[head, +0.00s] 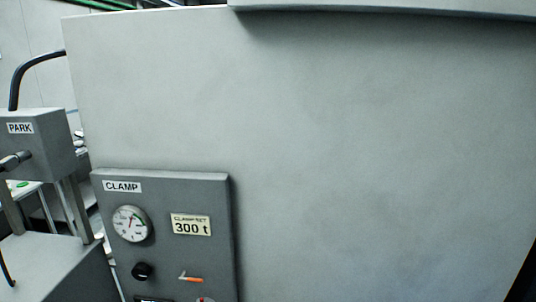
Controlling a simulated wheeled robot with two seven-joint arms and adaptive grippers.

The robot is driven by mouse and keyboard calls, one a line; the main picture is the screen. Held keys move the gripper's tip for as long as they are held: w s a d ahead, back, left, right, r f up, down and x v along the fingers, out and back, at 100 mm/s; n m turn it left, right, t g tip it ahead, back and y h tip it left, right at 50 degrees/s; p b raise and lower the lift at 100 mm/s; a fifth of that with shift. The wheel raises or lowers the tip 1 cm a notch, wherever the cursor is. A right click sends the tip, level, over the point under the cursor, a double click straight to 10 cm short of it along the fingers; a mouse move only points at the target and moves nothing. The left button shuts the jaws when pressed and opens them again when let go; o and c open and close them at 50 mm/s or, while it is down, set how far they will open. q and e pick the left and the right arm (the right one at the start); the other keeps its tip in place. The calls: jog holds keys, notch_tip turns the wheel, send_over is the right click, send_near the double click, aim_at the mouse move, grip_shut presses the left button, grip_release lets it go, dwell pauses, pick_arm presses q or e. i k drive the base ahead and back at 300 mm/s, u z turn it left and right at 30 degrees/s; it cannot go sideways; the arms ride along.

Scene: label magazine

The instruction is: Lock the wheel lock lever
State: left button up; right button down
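I cannot make out a part marked as the wheel lock lever. I cannot tell whether this handle is the lever. Neither of my grippers is in view.
A large grey machine wall (350,150) fills the middle and right. A dark CLAMP panel (210,240) on it carries a round gauge (130,223), a "300 t" plate (191,225), a black knob (142,271) and a small orange-tipped pointer (191,279). A black hose (30,66) curves above the PARK box.

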aim_at(189, 278)
jog(key=k, duration=1.3)
jog(key=u, duration=0.6)
jog(key=i, duration=1.05)
jog(key=z, duration=0.25)
